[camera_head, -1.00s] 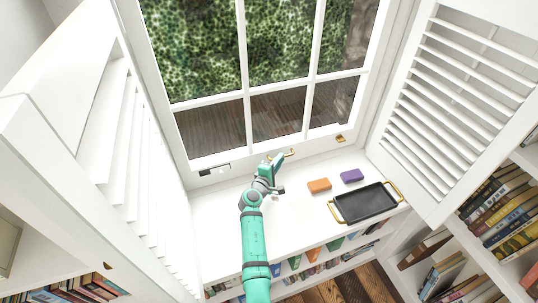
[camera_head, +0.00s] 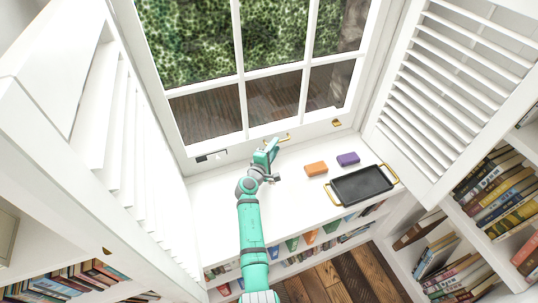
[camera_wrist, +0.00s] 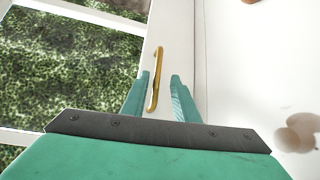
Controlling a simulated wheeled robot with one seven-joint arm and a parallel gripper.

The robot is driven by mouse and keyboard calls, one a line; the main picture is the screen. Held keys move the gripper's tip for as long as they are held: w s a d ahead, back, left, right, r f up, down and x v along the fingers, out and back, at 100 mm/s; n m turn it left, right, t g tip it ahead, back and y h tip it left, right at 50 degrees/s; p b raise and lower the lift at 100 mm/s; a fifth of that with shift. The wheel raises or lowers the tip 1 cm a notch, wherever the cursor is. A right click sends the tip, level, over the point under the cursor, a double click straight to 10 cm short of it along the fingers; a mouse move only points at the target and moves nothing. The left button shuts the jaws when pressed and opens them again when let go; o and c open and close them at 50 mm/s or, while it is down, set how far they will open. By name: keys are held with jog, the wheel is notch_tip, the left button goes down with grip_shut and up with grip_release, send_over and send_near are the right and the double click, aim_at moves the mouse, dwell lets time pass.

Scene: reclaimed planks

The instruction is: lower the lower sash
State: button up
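The white lower sash (camera_head: 240,134) has several panes and a brass handle (camera_head: 286,138) on its bottom rail. In the wrist view the handle (camera_wrist: 156,78) is an upright gold bar on the white rail. My gripper (camera_head: 271,146) is at the rail, just in front of the handle. In the wrist view my gripper (camera_wrist: 161,77) is open, with one teal finger on each side of the handle's near end. The fingers do not look closed on it. Whether they touch the handle is hard to tell.
On the white sill to the right lie an orange block (camera_head: 316,168), a purple block (camera_head: 348,159) and a black tray (camera_head: 362,186) with gold handles. Louvred shutters (camera_head: 452,82) stand at both sides. A small black fitting (camera_head: 211,156) is at the frame's lower left.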

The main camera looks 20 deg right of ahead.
jog(key=v, duration=1)
jog(key=shift+d, duration=0.15)
